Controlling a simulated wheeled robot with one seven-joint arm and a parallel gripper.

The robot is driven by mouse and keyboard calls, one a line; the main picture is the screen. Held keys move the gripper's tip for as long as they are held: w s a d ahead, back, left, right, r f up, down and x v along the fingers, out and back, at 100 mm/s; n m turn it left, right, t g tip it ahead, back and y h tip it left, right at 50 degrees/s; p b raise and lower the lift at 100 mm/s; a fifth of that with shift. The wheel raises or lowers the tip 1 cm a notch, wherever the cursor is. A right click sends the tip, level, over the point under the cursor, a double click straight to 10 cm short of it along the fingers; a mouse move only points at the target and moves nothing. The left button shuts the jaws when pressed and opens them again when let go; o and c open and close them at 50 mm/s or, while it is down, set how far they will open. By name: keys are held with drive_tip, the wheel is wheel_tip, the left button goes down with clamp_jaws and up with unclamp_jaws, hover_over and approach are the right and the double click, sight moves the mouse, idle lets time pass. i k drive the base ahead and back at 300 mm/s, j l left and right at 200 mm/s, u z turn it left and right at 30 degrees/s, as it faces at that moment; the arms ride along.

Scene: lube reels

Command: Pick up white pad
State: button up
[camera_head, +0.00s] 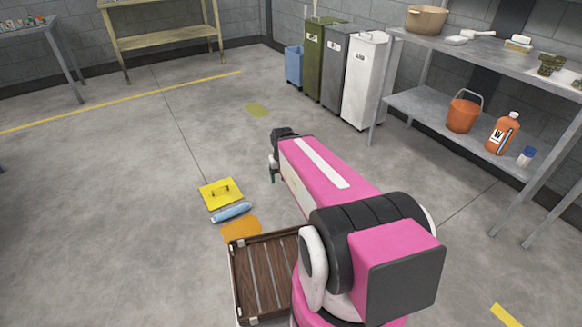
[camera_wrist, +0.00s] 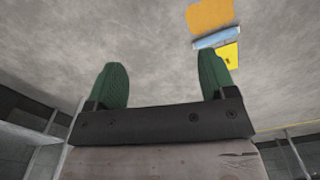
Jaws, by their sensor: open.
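I cannot pick out a white pad for certain. A small white and yellow block (camera_head: 517,44) lies on the upper shelf at the right in the head view; it may be the pad, but it is too small to tell. My gripper (camera_wrist: 162,70) is open, its two green fingers apart with nothing between them in the wrist view. In the head view my gripper (camera_head: 274,172) is partly hidden by my arm and hangs over the floor, far left of the shelf.
A metal shelf unit (camera_head: 455,112) holds a pot (camera_head: 426,19), a white scoop (camera_head: 457,40), an orange bucket (camera_head: 462,115) and an orange bottle (camera_head: 503,133). Tall bins (camera_head: 366,80) stand left of it.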

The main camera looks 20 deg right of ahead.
sight(455, 40)
drive_tip(key=z, duration=1.65)
drive_tip(key=l+u, duration=0.1)
drive_tip(key=u, duration=0.75)
drive_tip(key=k+l+u, duration=0.1)
drive_tip(key=u, duration=0.3)
drive_tip(key=k+u, duration=0.1)
drive_tip(key=u, duration=0.35)
drive_tip(key=k+l, duration=0.2)
drive_tip(key=k, duration=0.2)
drive_tip(key=z, duration=1.45)
drive_tip(key=u, duration=0.4)
drive_tip(key=i, duration=0.05)
